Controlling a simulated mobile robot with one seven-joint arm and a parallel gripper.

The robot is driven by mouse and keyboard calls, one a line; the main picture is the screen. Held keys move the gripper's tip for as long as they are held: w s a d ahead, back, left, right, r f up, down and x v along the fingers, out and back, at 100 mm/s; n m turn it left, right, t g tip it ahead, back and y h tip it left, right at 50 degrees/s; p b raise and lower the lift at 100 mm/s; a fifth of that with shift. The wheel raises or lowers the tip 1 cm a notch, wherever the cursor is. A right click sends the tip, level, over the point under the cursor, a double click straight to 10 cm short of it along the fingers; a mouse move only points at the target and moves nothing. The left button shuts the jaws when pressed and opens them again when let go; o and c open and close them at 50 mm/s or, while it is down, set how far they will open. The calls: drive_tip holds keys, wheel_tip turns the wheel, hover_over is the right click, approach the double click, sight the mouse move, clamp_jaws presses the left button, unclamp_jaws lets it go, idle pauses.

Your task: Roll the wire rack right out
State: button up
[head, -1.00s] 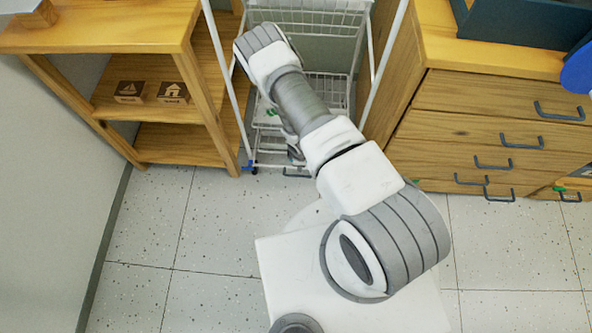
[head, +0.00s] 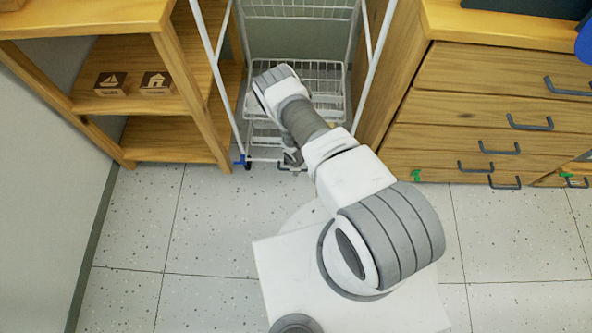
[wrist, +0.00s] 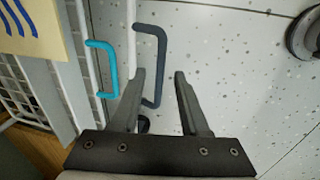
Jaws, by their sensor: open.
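The white wire rack (head: 306,68) stands upright between a wooden shelf and a drawer unit, with tall side poles and wire baskets. Part of it is hidden behind my arm in the head view. In the wrist view, its wire mesh (wrist: 22,88) shows at the left. A dark grey handle (wrist: 160,62) and a teal handle (wrist: 104,68) hang beside it. My gripper (wrist: 160,73) is open, with the long bar of the dark handle showing between its fingers. I cannot tell whether they touch. In the head view my arm mostly hides the gripper.
The wooden shelf (head: 160,121) with two small picture blocks stands close on the left. The drawer unit (head: 480,84) with protruding handles stands close on the right. The speckled tile floor (head: 215,215) in front is clear apart from my base.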

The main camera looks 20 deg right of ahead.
drive_tip(key=shift+w+f, duration=0.15)
drive_tip(key=shift+f, duration=0.5)
clamp_jaws()
idle(1.0)
